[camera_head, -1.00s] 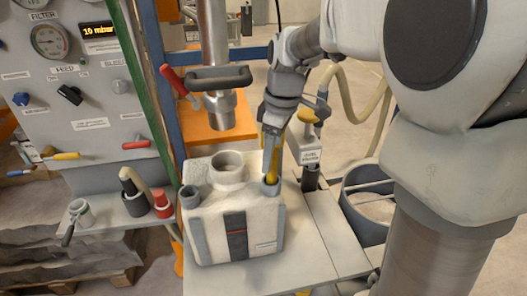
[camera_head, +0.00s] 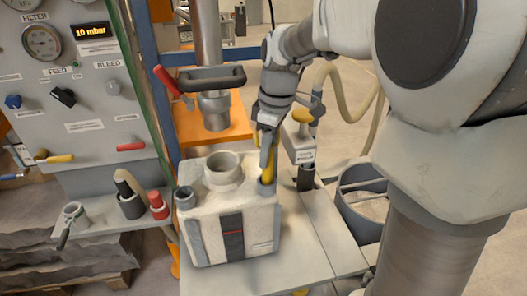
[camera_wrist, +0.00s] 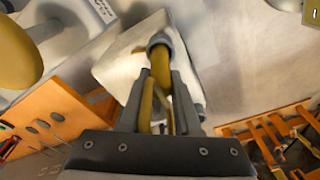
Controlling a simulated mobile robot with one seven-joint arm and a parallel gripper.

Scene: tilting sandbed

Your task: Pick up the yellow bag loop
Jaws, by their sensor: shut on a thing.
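The yellow bag loop (camera_wrist: 160,66) shows in the wrist view between my two fingers, with its end at a grey ring-shaped socket (camera_wrist: 164,41). My gripper (camera_wrist: 160,84) is shut on the loop. In the head view my gripper (camera_head: 266,160) points down at the right-hand top socket of a white canister (camera_head: 208,242), and a strip of the yellow loop (camera_head: 268,167) shows beside the fingers. The loop's lower end is hidden in or behind the socket. I cannot tell how deep it sits.
A steel pipe with a dark handle (camera_head: 200,78) hangs above the canister. A yellow-topped post (camera_head: 303,116) stands close right of my gripper. A control panel (camera_head: 75,125) is at the left. A grey bin (camera_head: 362,190) and a pale hose (camera_head: 352,100) are at the right.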

